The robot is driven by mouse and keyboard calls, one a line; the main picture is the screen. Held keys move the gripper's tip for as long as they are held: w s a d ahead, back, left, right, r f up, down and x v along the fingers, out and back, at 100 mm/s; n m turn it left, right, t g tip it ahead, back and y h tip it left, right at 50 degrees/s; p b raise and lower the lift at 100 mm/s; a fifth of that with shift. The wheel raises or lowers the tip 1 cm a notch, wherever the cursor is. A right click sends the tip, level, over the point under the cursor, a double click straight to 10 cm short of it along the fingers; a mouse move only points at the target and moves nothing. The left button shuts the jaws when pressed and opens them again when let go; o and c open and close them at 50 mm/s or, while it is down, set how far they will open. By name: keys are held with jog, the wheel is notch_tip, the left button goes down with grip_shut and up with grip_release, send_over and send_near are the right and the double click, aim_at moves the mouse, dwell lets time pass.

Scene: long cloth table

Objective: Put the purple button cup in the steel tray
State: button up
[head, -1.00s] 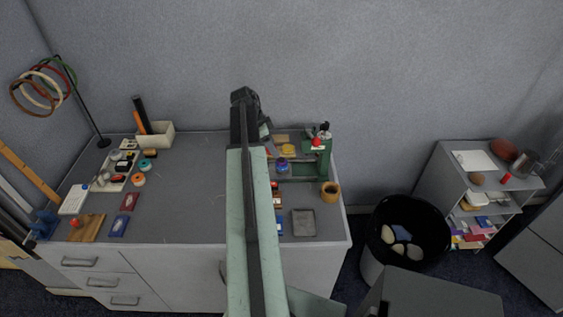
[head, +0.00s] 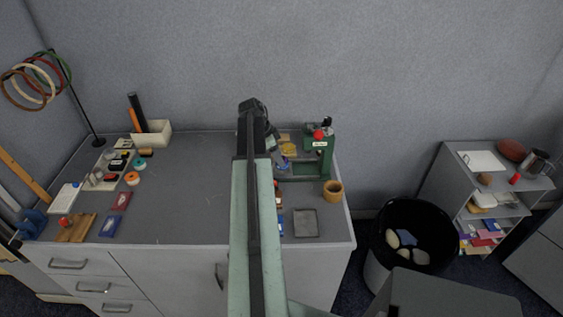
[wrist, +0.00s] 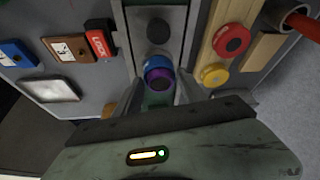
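The purple button cup (wrist: 158,76), with a blue top and a purple rim, is in the middle of the wrist view. It stands upright between the two fingers of my gripper (wrist: 160,95), which are spread; I cannot tell whether they touch it. In the head view the cup (head: 285,161) is a small blue-purple patch at the green press, partly hidden by my arm and gripper. The steel tray (head: 306,224) lies near the front right of the table, empty. It also shows at the left of the wrist view (wrist: 50,90).
The green press (head: 325,155) stands at the back right, with a wooden cup (head: 333,191) in front. A red LOCK block (wrist: 100,40) and red (wrist: 231,41) and yellow (wrist: 214,75) round pieces flank the cup. The table's middle is mostly clear.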

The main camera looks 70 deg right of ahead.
grip_shut()
jog(key=shift+a, duration=0.2)
dwell(1.0)
